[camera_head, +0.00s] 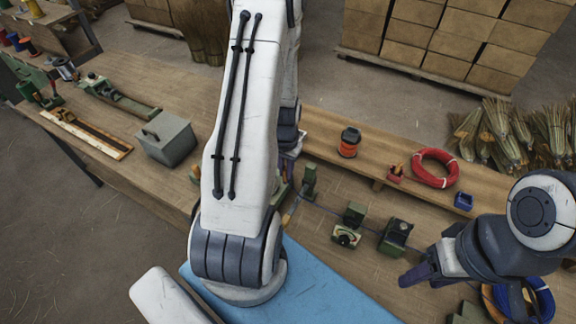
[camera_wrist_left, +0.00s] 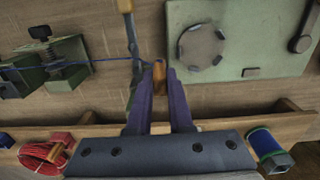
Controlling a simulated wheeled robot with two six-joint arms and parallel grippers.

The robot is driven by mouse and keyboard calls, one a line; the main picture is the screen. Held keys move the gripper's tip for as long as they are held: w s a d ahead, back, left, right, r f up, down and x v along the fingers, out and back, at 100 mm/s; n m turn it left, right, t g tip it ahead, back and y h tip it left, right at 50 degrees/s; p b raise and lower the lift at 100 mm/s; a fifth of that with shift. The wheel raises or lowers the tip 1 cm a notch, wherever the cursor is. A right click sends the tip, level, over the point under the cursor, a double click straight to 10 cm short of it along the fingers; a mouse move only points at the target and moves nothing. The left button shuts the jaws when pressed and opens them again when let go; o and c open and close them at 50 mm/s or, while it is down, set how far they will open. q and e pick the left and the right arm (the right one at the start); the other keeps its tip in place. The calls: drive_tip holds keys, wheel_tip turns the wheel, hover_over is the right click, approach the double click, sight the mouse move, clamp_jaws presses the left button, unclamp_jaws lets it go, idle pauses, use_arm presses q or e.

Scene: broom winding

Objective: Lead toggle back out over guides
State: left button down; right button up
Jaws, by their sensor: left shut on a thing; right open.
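The toggle (camera_wrist_left: 159,73), a small orange-brown peg, is between the purple fingertips of my left gripper (camera_wrist_left: 160,88) in the left wrist view. My left gripper is shut on it. A thin dark blue cord (camera_wrist_left: 105,60) runs left from near the toggle to the green guide blocks (camera_wrist_left: 60,62). A slim green post (camera_wrist_left: 132,45) stands just left of the fingertips. In the head view the green guides (camera_head: 395,238) stand on the bench right of my left arm, which hides the toggle and left fingertips. My right gripper (camera_head: 415,275) is open, near the guides.
A green plate with a round disc (camera_wrist_left: 203,46) lies right of the toggle. A red coil (camera_head: 436,168), an orange spool (camera_head: 349,142) and a blue box (camera_head: 464,201) sit behind the guides. A grey box (camera_head: 166,139) stands left of my arm.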

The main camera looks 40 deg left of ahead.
use_arm(q)
drive_tip(key=w+d+b, duration=0.1)
drive_tip(key=w+d, duration=0.2)
drive_tip(key=d, duration=1.5)
drive_tip(key=w+d, duration=0.4)
drive_tip(key=d, duration=1.4)
drive_tip(key=w+d+b, duration=0.1)
drive_tip(key=w+d, duration=0.3)
drive_tip(key=d, duration=1.4)
drive_tip(key=shift+d+b, duration=0.15)
drive_tip(key=shift+b, duration=0.2)
